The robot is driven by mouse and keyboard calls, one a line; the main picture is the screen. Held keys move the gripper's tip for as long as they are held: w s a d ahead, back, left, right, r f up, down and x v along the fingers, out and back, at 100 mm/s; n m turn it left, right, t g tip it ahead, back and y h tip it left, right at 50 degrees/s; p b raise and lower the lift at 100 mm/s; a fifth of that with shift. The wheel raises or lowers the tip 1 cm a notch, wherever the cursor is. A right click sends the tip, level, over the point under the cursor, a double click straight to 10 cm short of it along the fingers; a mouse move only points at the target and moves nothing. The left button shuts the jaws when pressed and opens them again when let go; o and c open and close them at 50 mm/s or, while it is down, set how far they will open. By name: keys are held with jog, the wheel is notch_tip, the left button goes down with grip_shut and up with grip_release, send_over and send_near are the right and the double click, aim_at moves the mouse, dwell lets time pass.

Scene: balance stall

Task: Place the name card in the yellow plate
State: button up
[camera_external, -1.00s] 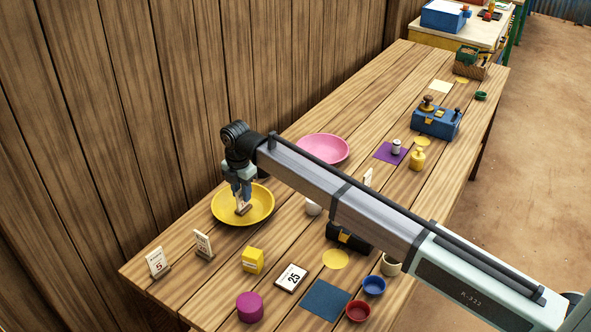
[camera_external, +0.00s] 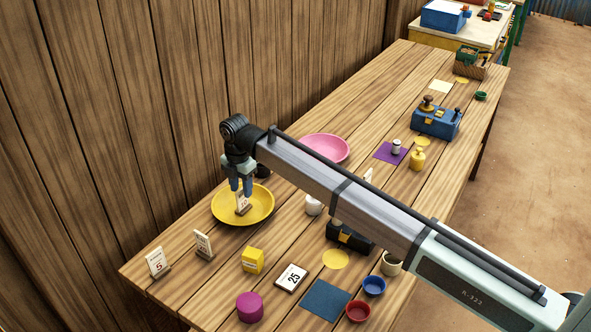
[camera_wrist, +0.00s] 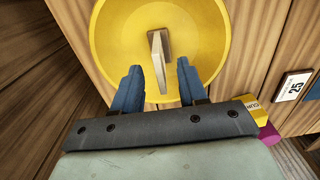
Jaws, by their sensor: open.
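The yellow plate (camera_external: 262,211) sits on the table near the wooden wall. A name card (camera_external: 242,203) with a wooden foot stands inside the plate; in the wrist view the card (camera_wrist: 157,62) shows from above, near the plate's middle. My gripper (camera_external: 241,191) is just above the card. In the wrist view its blue fingers (camera_wrist: 157,72) are apart, one on each side of the card's near end, with gaps between. The gripper is open and holds nothing.
Two more cards (camera_external: 157,262) (camera_external: 203,244) stand at the near left. A yellow box (camera_external: 253,261), a flat "25" sign (camera_external: 291,278) and a magenta cylinder (camera_external: 250,307) lie in front. A pink plate (camera_external: 325,147) is behind the arm.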

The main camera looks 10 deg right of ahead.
notch_tip(320, 180, up, 5)
jog(key=shift+r, duration=0.1)
dwell(0.5)
